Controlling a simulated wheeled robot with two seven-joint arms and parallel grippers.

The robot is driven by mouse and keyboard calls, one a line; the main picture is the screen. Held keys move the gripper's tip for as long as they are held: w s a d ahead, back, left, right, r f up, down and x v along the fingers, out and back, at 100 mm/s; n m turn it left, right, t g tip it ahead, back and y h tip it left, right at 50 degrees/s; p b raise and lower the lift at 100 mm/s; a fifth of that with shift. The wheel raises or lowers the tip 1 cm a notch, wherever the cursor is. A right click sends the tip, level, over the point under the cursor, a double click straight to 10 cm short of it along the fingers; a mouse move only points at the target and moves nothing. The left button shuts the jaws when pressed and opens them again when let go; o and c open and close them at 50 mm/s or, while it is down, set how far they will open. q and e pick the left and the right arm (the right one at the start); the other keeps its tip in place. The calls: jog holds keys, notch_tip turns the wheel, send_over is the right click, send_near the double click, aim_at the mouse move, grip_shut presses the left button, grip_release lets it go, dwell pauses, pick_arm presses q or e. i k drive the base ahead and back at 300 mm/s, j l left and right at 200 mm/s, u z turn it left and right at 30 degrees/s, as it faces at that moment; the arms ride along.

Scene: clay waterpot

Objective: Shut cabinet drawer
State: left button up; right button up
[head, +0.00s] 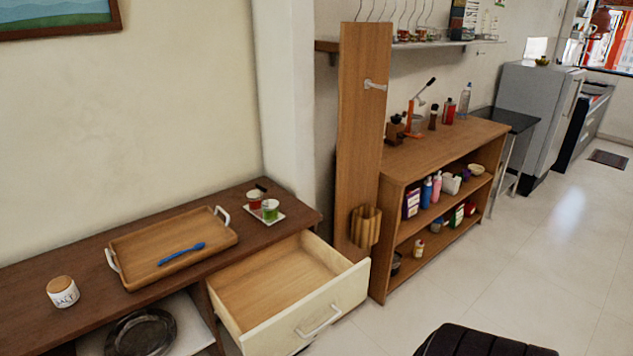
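The cabinet (60,248) is a low dark-brown wooden unit at the lower left of the head view. Its drawer (318,314) is pulled well out, with a cream front and a white bar handle (319,320). The inside of the drawer shows bare wood and looks empty. Neither of my grippers is in view, and nothing touches the drawer.
On the cabinet top are a wooden tray (150,243) with a blue utensil, a salt jar (62,291) and a small white dish with cups (268,213). A shelf unit (440,150) stands behind. A black rounded object (480,342) is at the bottom edge. Floor is clear at right.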

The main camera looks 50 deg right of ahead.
aim_at(272, 302)
jog(key=z, duration=1.6)
